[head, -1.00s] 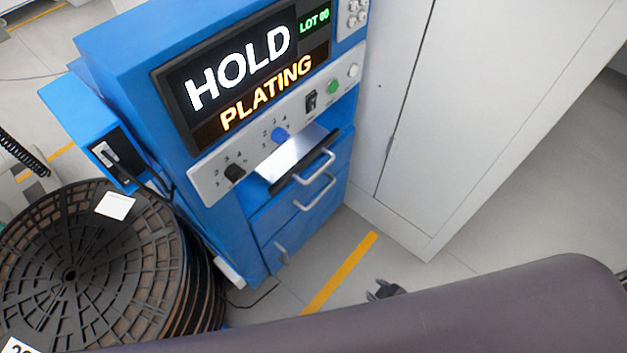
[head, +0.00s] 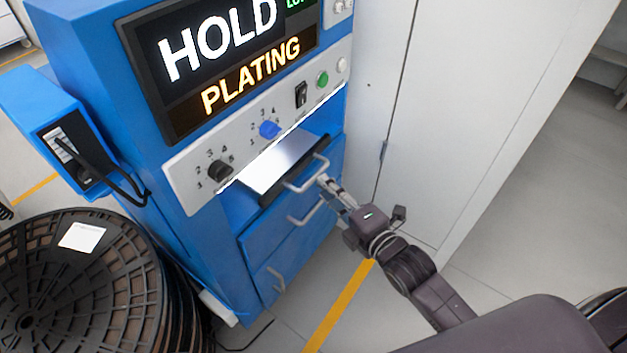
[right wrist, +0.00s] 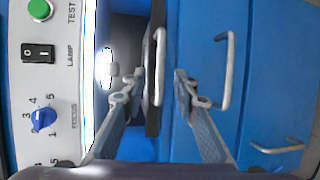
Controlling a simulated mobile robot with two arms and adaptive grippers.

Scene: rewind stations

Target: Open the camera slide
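The camera slide is a shallow tray with a black front edge and a light handle, under the control panel of the blue cabinet. Its handle (head: 307,176) shows in the head view, and upright in the right wrist view (right wrist: 160,62). My right gripper (head: 324,182) is at the right end of this handle. In the right wrist view its two fingers (right wrist: 160,84) stand apart, one on each side of the handle. I cannot tell whether either finger touches it. My left gripper is out of view.
Below the slide are a drawer handle (head: 306,213) and a lower handle (head: 277,280). The control panel (head: 260,125) with knobs and switches is just above. A grey cabinet (head: 450,110) stands close on the right. Stacked reels (head: 75,300) stand at the left.

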